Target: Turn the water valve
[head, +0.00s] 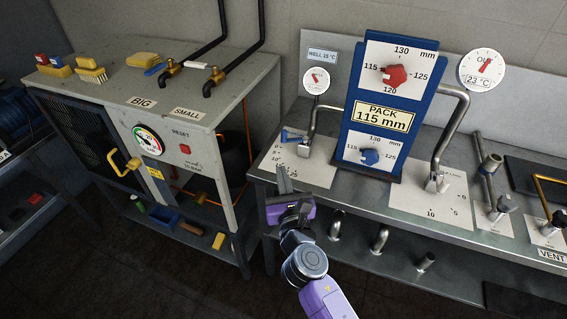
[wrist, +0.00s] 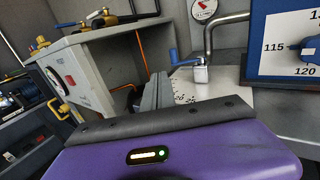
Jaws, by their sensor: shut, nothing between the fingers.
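The water valve has a blue lever handle (head: 293,137) on a pale metal body (head: 304,150). It stands on a white scale plate (head: 318,174) at the left end of the steel bench, below the WELL 15 °C gauge (head: 316,80). The wrist view shows the blue handle (wrist: 181,57) and the body (wrist: 201,74) just beyond my fingers, to the right. My gripper (head: 283,176) is shut and empty at the bench's front left corner, nearer than the valve and apart from it. The fingers (wrist: 158,92) point up and forward in the wrist view.
A blue PACK 115 mm panel (head: 381,150) with red and blue knobs stands right of the valve. A bent steel pipe (head: 325,109) rises beside the valve. A grey cabinet (head: 217,119) with a gauge and brass taps stands left, across a narrow gap from the bench.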

